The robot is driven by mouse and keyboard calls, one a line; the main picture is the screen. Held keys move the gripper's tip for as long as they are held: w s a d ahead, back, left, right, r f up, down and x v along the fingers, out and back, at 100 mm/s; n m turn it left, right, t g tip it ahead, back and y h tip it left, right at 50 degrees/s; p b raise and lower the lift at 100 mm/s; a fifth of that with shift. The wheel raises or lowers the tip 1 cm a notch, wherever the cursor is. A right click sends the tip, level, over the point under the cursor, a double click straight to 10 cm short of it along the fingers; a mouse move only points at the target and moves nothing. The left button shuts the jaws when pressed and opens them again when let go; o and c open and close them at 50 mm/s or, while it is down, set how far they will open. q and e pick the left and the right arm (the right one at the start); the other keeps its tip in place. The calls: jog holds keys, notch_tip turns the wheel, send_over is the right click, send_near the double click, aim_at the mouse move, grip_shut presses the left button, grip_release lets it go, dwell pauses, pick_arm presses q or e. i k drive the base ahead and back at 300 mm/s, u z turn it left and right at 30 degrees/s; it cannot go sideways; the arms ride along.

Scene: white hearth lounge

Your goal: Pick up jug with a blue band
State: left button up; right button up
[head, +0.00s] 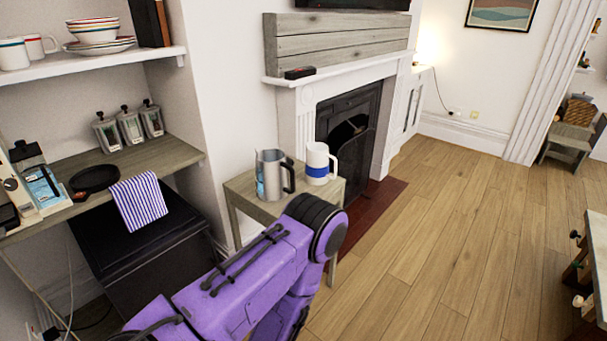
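A white jug with a blue band (318,160) stands upright on a small wooden table (242,197). Its handle is on its right side. A grey jug (268,172) with a dark handle stands just left of it, with a light bluish patch on its left side. My purple left arm comes in from the lower left and bends in front of the table, hiding part of it. Neither gripper shows in the head view, and no gripper is seen at either jug.
A white fireplace (301,118) stands behind the table. To the left, a wooden counter (77,170) holds a dark pan (95,178), a striped cloth (138,200) and several jars. A black box (130,245) sits below. The wooden floor (450,230) to the right is clear.

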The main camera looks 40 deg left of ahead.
aim_at(317, 156)
jog(key=u, duration=1.55)
